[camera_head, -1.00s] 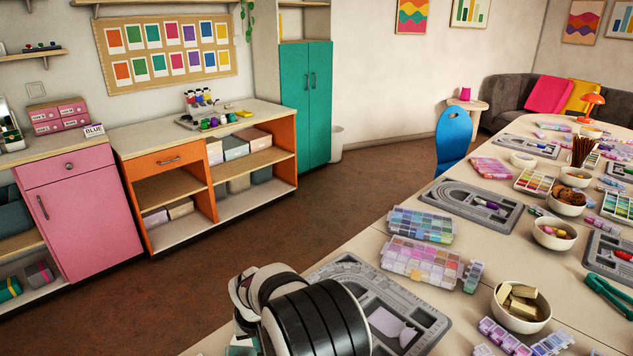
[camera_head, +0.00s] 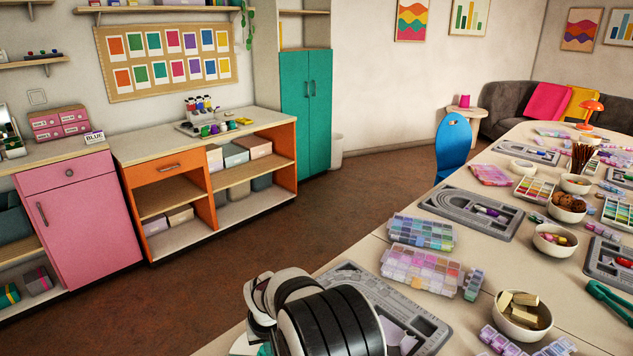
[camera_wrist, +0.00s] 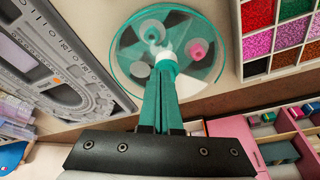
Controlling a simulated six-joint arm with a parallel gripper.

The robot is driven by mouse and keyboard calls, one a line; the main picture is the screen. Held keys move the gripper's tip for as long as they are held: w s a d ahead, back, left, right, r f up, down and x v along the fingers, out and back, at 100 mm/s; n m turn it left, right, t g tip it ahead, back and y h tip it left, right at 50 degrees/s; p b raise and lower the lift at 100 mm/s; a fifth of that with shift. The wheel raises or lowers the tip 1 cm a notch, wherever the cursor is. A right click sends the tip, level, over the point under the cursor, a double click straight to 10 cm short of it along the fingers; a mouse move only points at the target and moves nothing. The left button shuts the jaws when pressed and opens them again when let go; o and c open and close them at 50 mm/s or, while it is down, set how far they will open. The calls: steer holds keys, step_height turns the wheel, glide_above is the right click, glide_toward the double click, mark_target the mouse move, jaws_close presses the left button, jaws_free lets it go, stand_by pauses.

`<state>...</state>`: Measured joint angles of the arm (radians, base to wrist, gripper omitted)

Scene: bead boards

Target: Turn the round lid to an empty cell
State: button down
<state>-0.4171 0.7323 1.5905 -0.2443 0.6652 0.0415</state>
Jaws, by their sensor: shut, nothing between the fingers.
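In the wrist view, the round lid (camera_wrist: 128,38) is a clear teal-tinted disc on a round container on the table. Pale round spots show in it, and a pink one (camera_wrist: 197,48) sits right of centre. My gripper (camera_wrist: 166,62) is shut and empty, its teal fingers together with pale tips over the lid near its middle. I cannot tell whether the tips touch the lid. The fingers hide the near part of the lid. In the head view my arm hides nearly all of the container.
A grey bead board (camera_wrist: 50,62) lies left of the lid. A tray of coloured beads (camera_wrist: 275,38) stands close on its right. In the head view, clear bead boxes (camera_head: 422,268) and a bowl of blocks (camera_head: 522,316) lie further right on the table.

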mark_target(262, 355)
steer(key=shift+f, duration=1.35)
steer(key=shift+w+a, duration=0.2)
steer(key=shift+w, duration=0.05)
steer(key=shift+s+a, duration=0.2)
steer(key=shift+a, duration=0.7)
